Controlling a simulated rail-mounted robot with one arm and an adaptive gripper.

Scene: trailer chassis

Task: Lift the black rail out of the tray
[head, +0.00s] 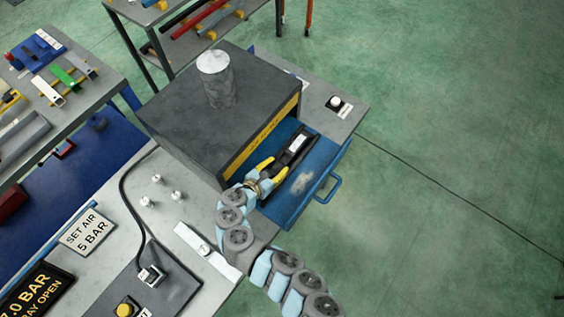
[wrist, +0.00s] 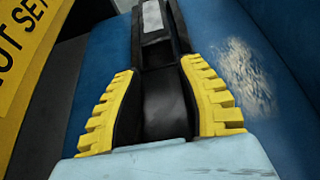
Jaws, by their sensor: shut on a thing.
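The black rail (head: 298,142) lies along the blue tray (head: 291,210), which sticks out from under a dark box with a yellow label. The rail has a pale label on its top and also shows in the wrist view (wrist: 165,60). My gripper (head: 264,174) reaches into the tray from the near side. In the wrist view its yellow ridged fingers (wrist: 165,85) sit on both sides of the rail, shut on its near part. Whether the rail touches the tray floor is not clear.
The dark box (head: 190,115) with a metal cylinder (head: 216,78) on top stands over the tray's far-left side. The tray's blue handle (head: 329,190) sticks out right. A white knob (head: 335,102) is on the bench behind. Green floor lies free to the right.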

